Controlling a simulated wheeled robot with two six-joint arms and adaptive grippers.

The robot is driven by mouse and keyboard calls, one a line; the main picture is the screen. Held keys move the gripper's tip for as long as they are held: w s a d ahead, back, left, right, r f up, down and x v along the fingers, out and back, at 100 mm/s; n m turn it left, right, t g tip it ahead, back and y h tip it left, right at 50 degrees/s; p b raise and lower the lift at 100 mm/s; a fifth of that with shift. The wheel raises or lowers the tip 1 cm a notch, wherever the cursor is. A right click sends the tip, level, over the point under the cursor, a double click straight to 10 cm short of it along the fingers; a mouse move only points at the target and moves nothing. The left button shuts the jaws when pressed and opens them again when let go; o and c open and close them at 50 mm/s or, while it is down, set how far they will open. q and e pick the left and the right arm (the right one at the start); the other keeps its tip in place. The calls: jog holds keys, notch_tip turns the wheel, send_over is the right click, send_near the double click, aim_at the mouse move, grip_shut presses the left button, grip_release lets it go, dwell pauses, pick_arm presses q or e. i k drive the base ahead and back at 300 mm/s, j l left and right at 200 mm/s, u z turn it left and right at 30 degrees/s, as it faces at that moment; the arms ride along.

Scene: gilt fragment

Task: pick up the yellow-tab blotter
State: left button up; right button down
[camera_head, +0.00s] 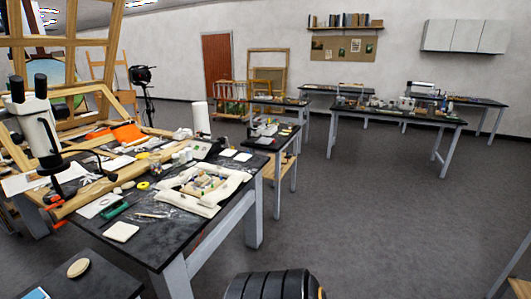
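I cannot pick out a yellow tab on any blotter from here. A pale square pad (122,231) lies flat near the front edge of the cluttered black-topped table (168,258). Any of these could be a blotter; the view is too small to tell. Neither of my grippers is in view.
A low dark table (95,280) stands at front left. The grey floor (370,220) to the right is open.

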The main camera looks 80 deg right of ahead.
aim_at(227, 152)
jog(key=z, duration=2.35)
jog(key=i+l+z, duration=0.3)
jog(key=i, duration=0.25)
jog(key=i+l+z, duration=0.15)
jog(key=i+z, duration=0.15)
jog(key=i, duration=0.25)
jog(key=i+z, duration=0.3)
jog(key=i, duration=0.25)
jog(key=i+u, duration=0.25)
jog(key=i, duration=0.15)
jog(key=i+l+u, duration=0.25)
jog(key=i, duration=0.15)
jog(key=i+l+u, duration=0.45)
jog(key=u, duration=0.3)
jog(key=i+l+u, duration=0.55)
jog(key=u, duration=0.35)
jog(key=i+l+u, duration=0.1)
jog(key=l+u, duration=0.85)
